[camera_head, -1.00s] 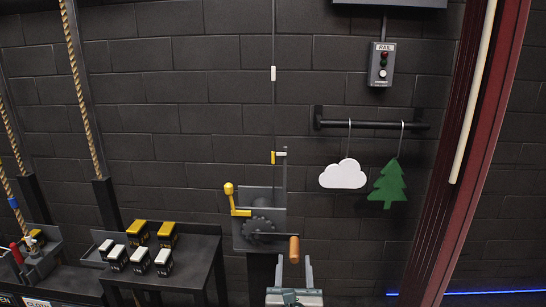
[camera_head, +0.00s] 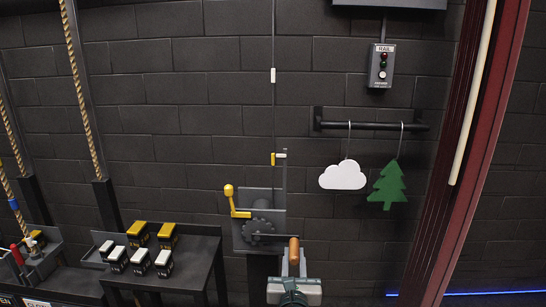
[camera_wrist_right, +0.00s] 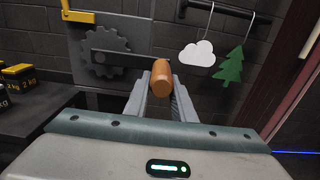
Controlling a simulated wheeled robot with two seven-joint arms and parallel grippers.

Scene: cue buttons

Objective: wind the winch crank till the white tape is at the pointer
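The winch (camera_head: 262,205) is a grey plate with a dark gear on the brick wall. Its crank arm reaches right to a wooden handle (camera_head: 294,250). The white tape (camera_head: 273,75) is on the thin vertical line, well above the yellow pointer (camera_head: 274,158). My right gripper (camera_head: 294,264) is at the handle from the front, with its fingers apart on either side. In the right wrist view, the handle (camera_wrist_right: 161,80) stands between the fingertips, which look open around it; contact cannot be made out. My left gripper is not in view.
A yellow lever (camera_head: 232,202) sticks out on the winch's left. A black table (camera_head: 205,250) with several small weights stands further left. A white cloud (camera_head: 343,175) and a green tree (camera_head: 387,186) hang from a rail (camera_head: 370,125) at upper right. A control box (camera_head: 381,66) is above.

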